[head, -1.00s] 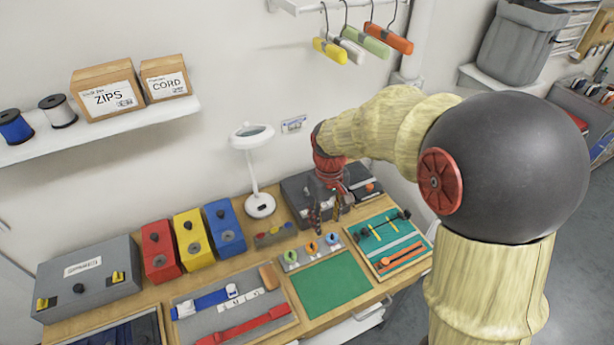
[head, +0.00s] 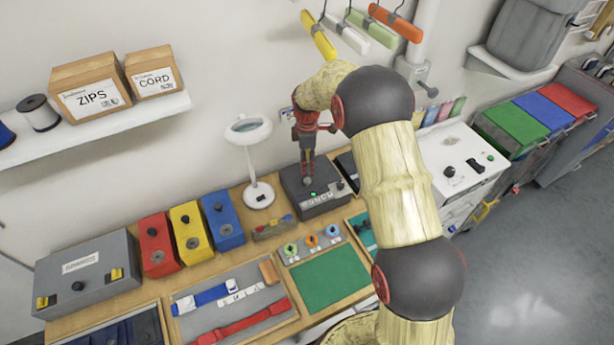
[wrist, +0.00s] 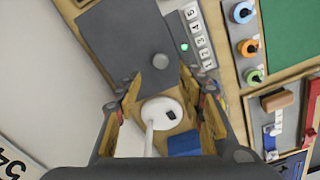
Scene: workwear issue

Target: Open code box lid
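The code box (head: 325,208) is a dark grey box at the back of the bench, right of the white lamp. Its lid looks shut. In the wrist view its flat grey lid (wrist: 118,38) carries a round knob (wrist: 160,61). A strip of numbered buttons (wrist: 200,40) runs along its front, with a small green light (wrist: 184,47) lit beside it. My gripper (head: 308,180) points down over the lid. In the wrist view my gripper (wrist: 158,80) is open and empty, its fingers either side of the knob's line. I cannot tell whether they touch it.
The white magnifier lamp (head: 258,192) stands close left of the box. Red, yellow and blue boxes (head: 222,222) stand farther left. Spools (head: 312,240) and a green mat (head: 330,278) lie in front. Coloured hangers (head: 395,22) hang above on the right.

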